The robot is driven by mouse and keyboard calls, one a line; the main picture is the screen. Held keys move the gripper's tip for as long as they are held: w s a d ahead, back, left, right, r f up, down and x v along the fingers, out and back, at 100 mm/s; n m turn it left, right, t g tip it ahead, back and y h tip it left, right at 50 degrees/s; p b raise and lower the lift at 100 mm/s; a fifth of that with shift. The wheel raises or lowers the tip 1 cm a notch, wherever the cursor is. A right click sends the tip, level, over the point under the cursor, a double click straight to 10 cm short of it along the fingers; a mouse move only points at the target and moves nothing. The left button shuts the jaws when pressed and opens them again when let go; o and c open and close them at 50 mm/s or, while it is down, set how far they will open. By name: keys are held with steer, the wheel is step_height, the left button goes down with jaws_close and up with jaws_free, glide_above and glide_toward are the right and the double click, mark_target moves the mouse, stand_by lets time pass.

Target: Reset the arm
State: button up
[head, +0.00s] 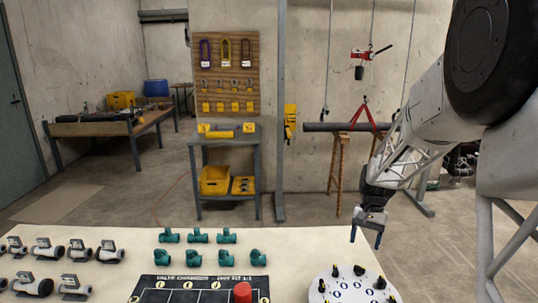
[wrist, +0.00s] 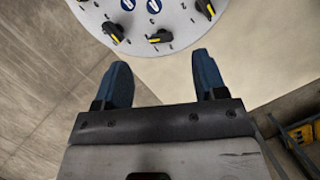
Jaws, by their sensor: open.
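My gripper (head: 366,236) hangs at the right in the head view, above the far right edge of the table. Its two blue fingers show apart in the wrist view (wrist: 160,82), with nothing between them. In the head view it is just behind a round white plate (head: 345,290) that carries several black and yellow knobs. Part of this plate (wrist: 183,30) also shows at the top of the wrist view, past the fingertips. The gripper appears clear of the plate and the table.
The pale table (head: 110,240) holds several grey valves (head: 45,286) at left, several green fittings (head: 198,236) at middle, and a black board (head: 190,290) with a red cylinder (head: 242,292). A tool cart (head: 225,145) and a pipe on trestles (head: 335,127) stand behind.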

steer(key=s+a+r+n+t+h, duration=0.1)
steer(key=s+a+r+t, duration=0.1)
steer(key=s+a+r, duration=0.35)
steer(key=s+a+r+n+t, duration=0.1)
steer(key=s+a+r+n, duration=0.15)
steer(key=s+r, duration=0.65)
steer(key=s+a+n+t, duration=0.1)
steer(key=s+a, duration=0.1)
steer(key=s, duration=0.7)
steer(key=s+a+n+t+h, duration=0.1)
steer(key=s+a+t, duration=0.1)
steer(key=s, duration=0.8)
steer(key=shift+s+a+f, duration=0.25)
steer(key=shift+s+f, duration=0.05)
steer(key=shift+f, duration=0.15)
steer(key=shift+c, duration=0.3)
